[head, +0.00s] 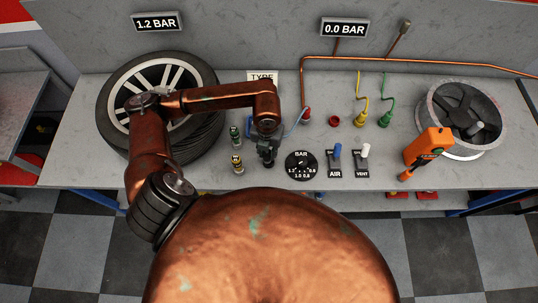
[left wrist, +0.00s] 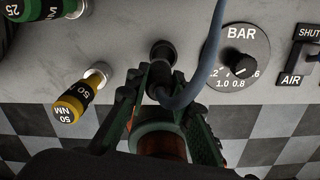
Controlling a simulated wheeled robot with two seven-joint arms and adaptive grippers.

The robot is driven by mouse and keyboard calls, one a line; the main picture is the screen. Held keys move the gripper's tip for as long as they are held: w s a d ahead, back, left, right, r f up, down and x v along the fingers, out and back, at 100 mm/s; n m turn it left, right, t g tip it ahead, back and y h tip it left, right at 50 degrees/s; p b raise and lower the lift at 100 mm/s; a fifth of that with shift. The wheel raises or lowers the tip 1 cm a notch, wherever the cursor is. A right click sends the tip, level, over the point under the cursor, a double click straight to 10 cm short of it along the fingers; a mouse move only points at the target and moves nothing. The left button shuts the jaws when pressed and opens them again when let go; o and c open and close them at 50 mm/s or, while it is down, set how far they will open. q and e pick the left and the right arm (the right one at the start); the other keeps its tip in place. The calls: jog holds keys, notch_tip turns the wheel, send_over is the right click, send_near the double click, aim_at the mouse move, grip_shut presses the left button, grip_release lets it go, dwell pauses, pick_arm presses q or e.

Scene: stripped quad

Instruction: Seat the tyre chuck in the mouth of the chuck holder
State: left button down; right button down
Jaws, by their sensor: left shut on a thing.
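My left gripper (head: 267,158) is over the front part of the bench, just left of the BAR dial. In the left wrist view its fingers (left wrist: 160,88) are shut on the dark tyre chuck (left wrist: 161,54), which has a short black cylindrical body. A blue-grey hose (left wrist: 203,70) runs from the chuck up and to the right; it also shows in the head view (head: 295,127). My right gripper is not in view.
A tyre on a rim (head: 190,143) lies at the left. Green (head: 234,133) and yellow (head: 237,160) tools stand close left of my gripper. The BAR dial (head: 301,165), two switches (head: 338,155), an orange tool (head: 428,146) and a metal drum (head: 492,154) are to the right.

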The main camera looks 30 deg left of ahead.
aim_at(269, 156)
pick_arm(q)
jog(key=shift+w+f, duration=0.4)
jog(key=shift+f, duration=0.15)
notch_tip(269, 156, down, 3)
jog(key=shift+f, duration=0.2)
jog(key=c, duration=1.7)
grip_release()
jog(key=shift+r, duration=0.15)
